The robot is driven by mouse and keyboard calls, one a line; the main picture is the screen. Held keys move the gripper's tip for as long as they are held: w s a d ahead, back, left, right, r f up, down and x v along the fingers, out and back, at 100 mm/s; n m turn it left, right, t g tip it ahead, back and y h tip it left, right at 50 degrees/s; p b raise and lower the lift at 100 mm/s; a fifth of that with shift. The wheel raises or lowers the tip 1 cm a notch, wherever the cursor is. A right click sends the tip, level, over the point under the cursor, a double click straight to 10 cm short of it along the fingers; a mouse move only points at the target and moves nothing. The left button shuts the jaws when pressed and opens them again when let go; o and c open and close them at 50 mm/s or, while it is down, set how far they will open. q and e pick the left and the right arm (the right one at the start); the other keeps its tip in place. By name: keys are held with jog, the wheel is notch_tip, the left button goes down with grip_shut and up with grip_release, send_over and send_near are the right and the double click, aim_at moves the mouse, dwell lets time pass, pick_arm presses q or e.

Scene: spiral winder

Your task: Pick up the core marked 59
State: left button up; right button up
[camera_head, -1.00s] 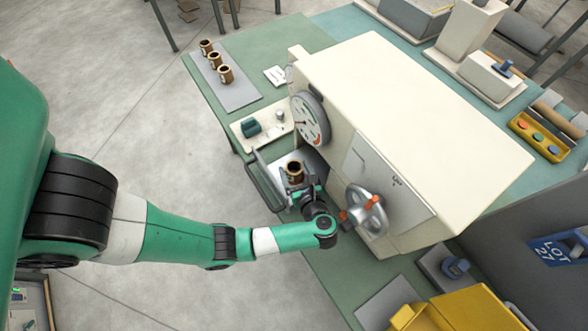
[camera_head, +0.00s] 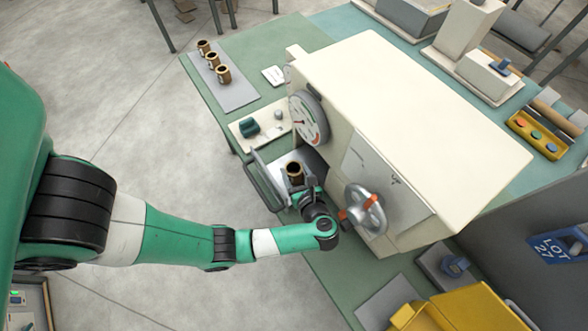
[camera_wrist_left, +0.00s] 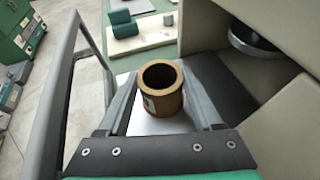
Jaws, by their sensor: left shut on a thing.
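A brown hollow core (camera_head: 295,172) stands upright at the front of the cream winder, inside the dark guard frame. In the left wrist view the core (camera_wrist_left: 162,88) is between my gripper's two fingers, with part of a pale label at its left edge; I cannot read a number there. My left gripper (camera_head: 300,184) is shut on this core, and it also shows in the left wrist view (camera_wrist_left: 160,105). Several other brown cores (camera_head: 213,62) stand upright on a grey mat at the back left of the bench. My right gripper is not in view.
The cream winder (camera_head: 410,110) fills the middle of the bench, with a dial (camera_head: 308,118) and a handwheel (camera_head: 365,210) near my left arm. The guard frame (camera_head: 262,180) is close to the gripper. A yellow bin (camera_head: 460,312) stands at lower right.

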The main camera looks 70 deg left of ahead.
pick_arm(q)
jog(key=d+b, duration=0.1)
jog(key=d, duration=0.7)
jog(key=shift+w+d, duration=0.1)
jog(key=shift+d, duration=0.15)
jog(key=p+v, duration=0.3)
jog(key=shift+d+f+p, duration=0.15)
jog(key=shift+d+p, duration=0.15)
jog(key=shift+d, duration=0.2)
jog(key=d, duration=0.3)
jog(key=d+p, duration=0.1)
jog(key=shift+d+f, duration=0.25)
jog(key=shift+f, duration=0.15)
jog(key=shift+d, duration=0.4)
